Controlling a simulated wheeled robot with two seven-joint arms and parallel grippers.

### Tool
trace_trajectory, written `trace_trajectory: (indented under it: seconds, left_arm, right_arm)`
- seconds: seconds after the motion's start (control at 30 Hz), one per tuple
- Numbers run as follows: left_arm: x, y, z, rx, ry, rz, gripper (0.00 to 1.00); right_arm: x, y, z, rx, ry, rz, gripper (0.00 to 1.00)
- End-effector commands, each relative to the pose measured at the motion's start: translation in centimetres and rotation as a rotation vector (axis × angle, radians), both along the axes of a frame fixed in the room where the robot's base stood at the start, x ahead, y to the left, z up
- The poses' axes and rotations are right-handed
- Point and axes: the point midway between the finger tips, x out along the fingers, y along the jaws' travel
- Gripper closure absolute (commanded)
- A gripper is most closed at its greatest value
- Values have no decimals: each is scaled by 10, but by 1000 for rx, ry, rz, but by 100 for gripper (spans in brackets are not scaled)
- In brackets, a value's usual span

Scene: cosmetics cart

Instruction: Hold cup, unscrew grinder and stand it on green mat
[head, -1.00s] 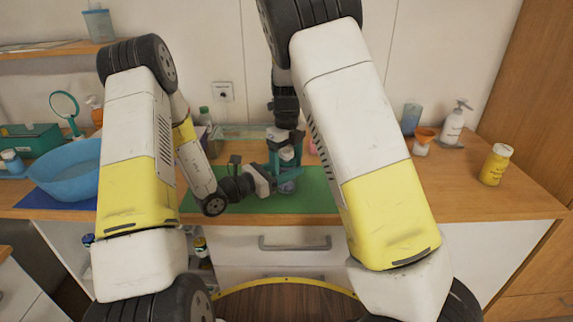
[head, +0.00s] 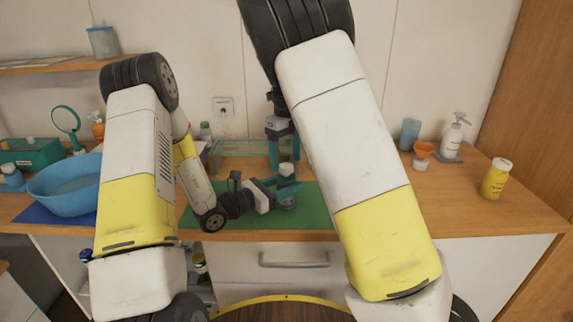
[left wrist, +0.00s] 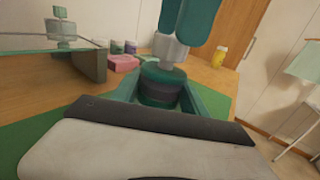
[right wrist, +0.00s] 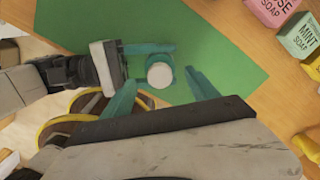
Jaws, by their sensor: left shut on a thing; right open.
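My left gripper (head: 278,189) is shut around the cup from the left. My right gripper (head: 284,148) points down above the grinder, open, its teal fingers apart on both sides of the white top in the right wrist view. The left wrist view shows the grinder (left wrist: 163,86) upright under those fingers. Whether the cup touches the mat is unclear.
A glass-sided box (head: 235,150) stands behind the mat. Soap boxes (right wrist: 300,35) lie to the right. A blue basin (head: 65,190) is at left; a yellow jar (head: 496,180) and pump bottle (head: 453,137) are at right. The mat's right part is clear.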

Motion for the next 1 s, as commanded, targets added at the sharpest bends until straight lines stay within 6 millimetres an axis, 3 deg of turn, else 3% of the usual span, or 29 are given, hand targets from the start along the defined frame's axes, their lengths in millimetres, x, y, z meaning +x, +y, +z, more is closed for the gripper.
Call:
trace_trajectory:
  seconds: [0.5, 0.9, 1.0]
  left_arm:
    - [0, 0, 0, 0, 0, 0, 100]
    - [0, 0, 0, 0, 0, 0, 100]
    - [0, 0, 0, 0, 0, 0, 100]
  right_arm:
    - [-1, 0, -68, -1, 2, 0, 31]
    - [0, 0, -77, 0, 0, -1, 31]
    - [0, 0, -77, 0, 0, 0, 49]
